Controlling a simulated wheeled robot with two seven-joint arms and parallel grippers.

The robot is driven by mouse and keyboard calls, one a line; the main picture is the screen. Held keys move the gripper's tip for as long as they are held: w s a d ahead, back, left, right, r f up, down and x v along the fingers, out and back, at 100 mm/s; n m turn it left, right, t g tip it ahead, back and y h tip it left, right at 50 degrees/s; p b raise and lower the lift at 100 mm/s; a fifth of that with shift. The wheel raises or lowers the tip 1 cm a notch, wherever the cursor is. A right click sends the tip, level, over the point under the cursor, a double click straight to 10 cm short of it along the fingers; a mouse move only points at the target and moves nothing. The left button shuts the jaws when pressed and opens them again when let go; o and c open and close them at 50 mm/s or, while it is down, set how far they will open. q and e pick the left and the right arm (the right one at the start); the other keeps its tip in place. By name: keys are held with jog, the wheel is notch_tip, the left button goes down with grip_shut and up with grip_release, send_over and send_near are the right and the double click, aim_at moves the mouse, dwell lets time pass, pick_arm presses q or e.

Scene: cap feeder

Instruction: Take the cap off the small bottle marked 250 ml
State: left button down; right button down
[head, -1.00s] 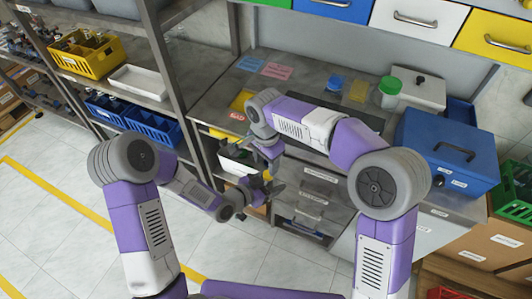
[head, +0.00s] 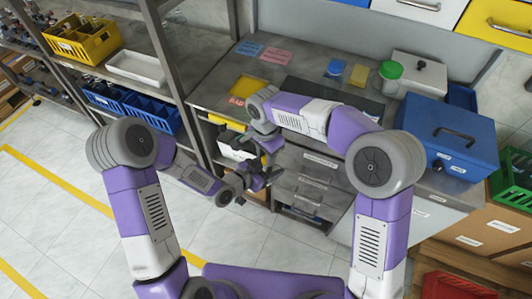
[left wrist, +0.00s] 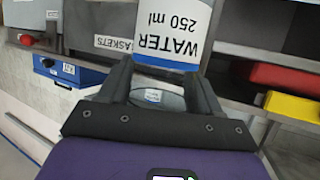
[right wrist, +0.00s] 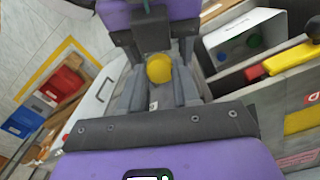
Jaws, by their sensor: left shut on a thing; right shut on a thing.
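The small bottle (left wrist: 172,28) shows in the left wrist view, with a white label reading WATER 250 ml upside down. My left gripper (left wrist: 160,80) is shut on it; it also shows in the head view (head: 246,182). A round yellow cap (right wrist: 159,68) shows in the right wrist view, between the fingers of my right gripper (right wrist: 158,82), which is shut on it. My left gripper is just beyond the cap there. In the head view my right gripper (head: 268,174) is close to the left one, and the bottle is hidden. I cannot tell whether the cap still touches the bottle.
The workbench (head: 215,90) carries a yellow mat (head: 248,88), a green-lidded jar (head: 390,77) and a blue box (head: 447,140). Drawers (head: 305,190) lie under the bench, behind the grippers. A shelf with a yellow crate (head: 82,40) stands at the left.

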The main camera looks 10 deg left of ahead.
jog(key=shift+w+a+r+n, duration=0.1)
jog(key=shift+a+n, duration=0.05)
jog(key=shift+n, duration=0.75)
jog(key=shift+a+r+n, duration=0.1)
jog(key=shift+n, duration=0.8)
jog(key=c, duration=1)
grip_release()
jog(key=shift+o, duration=0.8)
jog(key=shift+f, duration=0.1)
jog(key=shift+d, duration=0.1)
